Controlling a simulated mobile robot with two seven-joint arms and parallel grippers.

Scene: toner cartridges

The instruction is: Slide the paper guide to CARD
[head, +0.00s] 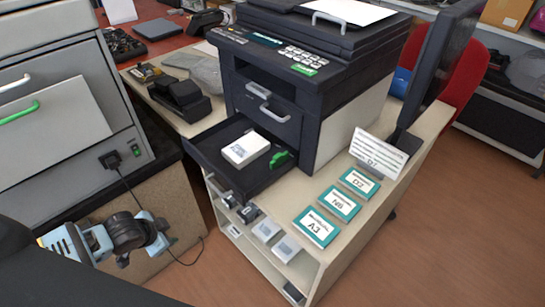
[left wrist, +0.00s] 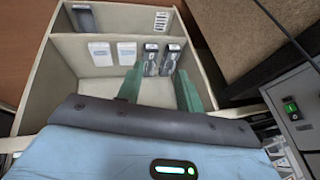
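The printer (head: 290,85) stands on a cabinet with its dark paper tray (head: 215,158) pulled out at the front. The green paper guide (head: 281,158) sits in the tray at the right of a white paper stack (head: 246,149), close to it. Any CARD mark is too small to read. My left gripper (head: 160,238) is low at the left, in front of the tray and well apart from the guide. In the left wrist view its two green fingers (left wrist: 158,88) are apart with nothing between them, facing the cabinet shelves. My right gripper is not in view.
Teal-edged cards (head: 340,204) and a tilted white sign (head: 379,155) lie or stand on the cabinet top. The open shelves (left wrist: 100,22) hold several small boxes. A grey machine (head: 65,100) with a plugged cord (head: 112,160) stands left of the tray.

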